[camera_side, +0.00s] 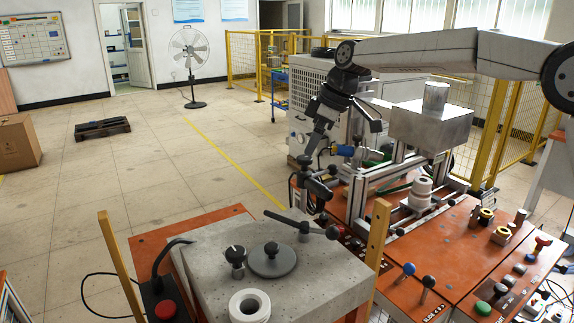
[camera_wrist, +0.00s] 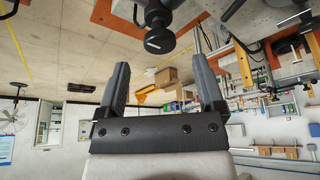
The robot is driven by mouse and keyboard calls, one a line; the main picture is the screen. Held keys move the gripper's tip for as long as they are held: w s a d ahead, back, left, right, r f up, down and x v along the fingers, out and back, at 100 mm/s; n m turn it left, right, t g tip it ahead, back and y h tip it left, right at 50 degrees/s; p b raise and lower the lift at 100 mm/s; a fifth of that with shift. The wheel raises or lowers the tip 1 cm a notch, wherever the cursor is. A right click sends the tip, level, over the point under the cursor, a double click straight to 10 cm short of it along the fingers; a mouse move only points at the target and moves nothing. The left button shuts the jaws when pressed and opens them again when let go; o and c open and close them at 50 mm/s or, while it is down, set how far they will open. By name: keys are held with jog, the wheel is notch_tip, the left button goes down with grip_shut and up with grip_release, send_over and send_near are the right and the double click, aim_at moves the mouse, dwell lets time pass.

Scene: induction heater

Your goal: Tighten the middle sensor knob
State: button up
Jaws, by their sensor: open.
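My gripper (camera_side: 308,148) is open and hangs below my wrist, above the machine near the centre of the side view. In the wrist view my gripper (camera_wrist: 160,62) shows two dark fingers spread apart with nothing between them. A black round knob with a white line (camera_wrist: 159,40) lies just beyond and between the fingertips, apart from them. It sits on a dark holder. In the side view a black jointed sensor holder (camera_side: 317,186) stands below my gripper. I cannot tell which knob is the middle one; my gripper and the holders overlap there.
A grey block (camera_side: 205,285) carries a black knob (camera_side: 235,254), a round disc (camera_side: 272,262) and a black lever (camera_side: 300,225). An aluminium frame (camera_side: 358,205) and white ceramic coil (camera_side: 420,193) stand on the orange bench (camera_side: 395,258). The floor at left is mostly open.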

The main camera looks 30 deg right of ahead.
aim_at(305, 157)
jog(key=shift+x, duration=1.85)
grip_shut()
